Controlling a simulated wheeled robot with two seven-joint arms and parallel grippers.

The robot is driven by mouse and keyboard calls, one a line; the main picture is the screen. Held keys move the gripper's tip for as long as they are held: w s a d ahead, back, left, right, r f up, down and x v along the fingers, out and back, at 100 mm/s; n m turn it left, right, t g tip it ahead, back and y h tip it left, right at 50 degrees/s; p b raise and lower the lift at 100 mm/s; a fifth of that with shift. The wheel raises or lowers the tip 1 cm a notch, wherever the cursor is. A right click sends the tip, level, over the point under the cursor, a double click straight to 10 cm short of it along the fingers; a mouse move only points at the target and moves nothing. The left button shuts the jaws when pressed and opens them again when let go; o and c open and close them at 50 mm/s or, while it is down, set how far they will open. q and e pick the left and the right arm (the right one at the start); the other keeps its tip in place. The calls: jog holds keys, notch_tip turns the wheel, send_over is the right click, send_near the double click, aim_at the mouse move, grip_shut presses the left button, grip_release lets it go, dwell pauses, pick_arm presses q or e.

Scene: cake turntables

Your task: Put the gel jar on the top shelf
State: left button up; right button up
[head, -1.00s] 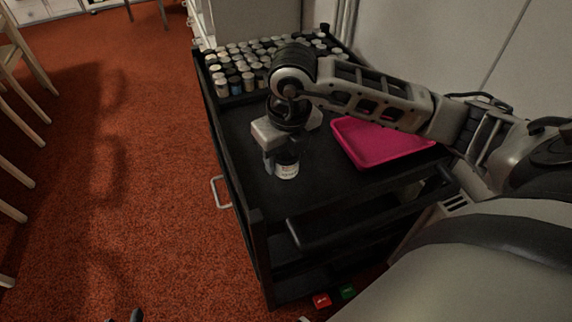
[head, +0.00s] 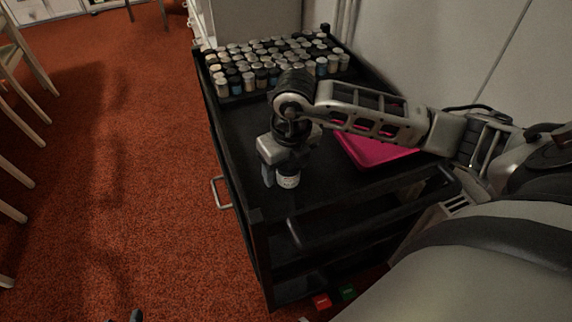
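The gel jar (head: 288,181) is small, with a white label and a dark top, and appears at the near left part of the black cart's top shelf (head: 330,196). My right gripper (head: 279,176) reaches down over it from above, with a finger at its left side. The gripper looks shut on the jar; the far finger is hidden. I cannot tell whether the jar's base touches the shelf. A dark tip at the bottom edge, probably my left gripper (head: 137,315), barely shows.
Several small jars (head: 262,60) fill the far end of the cart top. A pink tray (head: 372,152) lies right of my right gripper, partly behind my arm. A red block (head: 321,302) and a green block (head: 347,292) are low in front. Shelf surface around the jar is clear.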

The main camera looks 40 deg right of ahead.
aim_at(290, 165)
jog(key=shift+r, duration=0.25)
notch_tip(290, 165, up, 12)
jog(key=s+p, duration=0.1)
jog(key=shift+s, duration=0.25)
jog(key=shift+f, duration=0.1)
dwell(0.4)
